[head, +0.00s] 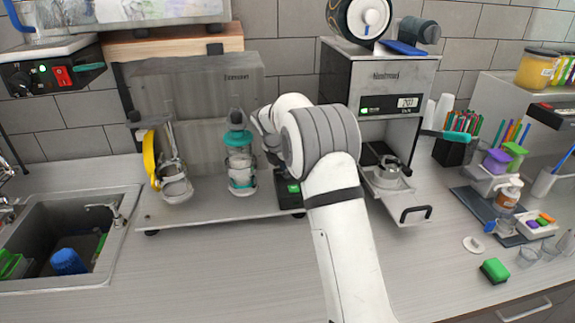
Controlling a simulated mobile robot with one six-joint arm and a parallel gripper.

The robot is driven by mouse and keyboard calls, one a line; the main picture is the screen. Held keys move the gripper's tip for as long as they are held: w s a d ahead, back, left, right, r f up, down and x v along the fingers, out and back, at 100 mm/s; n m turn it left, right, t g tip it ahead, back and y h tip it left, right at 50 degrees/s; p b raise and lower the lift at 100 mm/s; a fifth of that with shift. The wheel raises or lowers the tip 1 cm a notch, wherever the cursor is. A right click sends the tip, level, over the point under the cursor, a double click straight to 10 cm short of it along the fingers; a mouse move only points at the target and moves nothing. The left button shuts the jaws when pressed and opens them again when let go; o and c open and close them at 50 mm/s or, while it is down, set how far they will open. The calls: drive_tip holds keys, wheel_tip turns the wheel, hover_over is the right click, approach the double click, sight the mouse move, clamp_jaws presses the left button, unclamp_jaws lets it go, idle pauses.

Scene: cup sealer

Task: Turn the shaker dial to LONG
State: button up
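The shaker (190,90) is a grey metal machine with a broad base plate (215,207) on the counter. It holds a cup with a yellow band (150,160) on the left and a clear cup with a teal lid (241,165) in the middle. A dark control panel with a green light (293,188) sits low at its right. My arm covers the area above and right of this panel, and I cannot make out the shaker's dial. My gripper (265,138) is at the shaker's right side, mostly hidden behind my own wrist, so its fingers are unclear.
The sealer (385,75) with a lit display stands to the right, its tray handle (414,213) sticking out in front. A sink (70,240) is at the left. A panel with a red switch (62,76) is at upper left. The front counter (220,270) is clear.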

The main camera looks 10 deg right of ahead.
sight(280, 180)
drive_tip(key=shift+m, duration=0.6)
drive_tip(key=o, duration=1)
drive_tip(key=shift+a, duration=0.1)
drive_tip(key=b+v, duration=0.1)
drive_tip(key=v, duration=0.6)
drive_tip(key=shift+a+r, duration=0.1)
drive_tip(key=shift+r, duration=0.3)
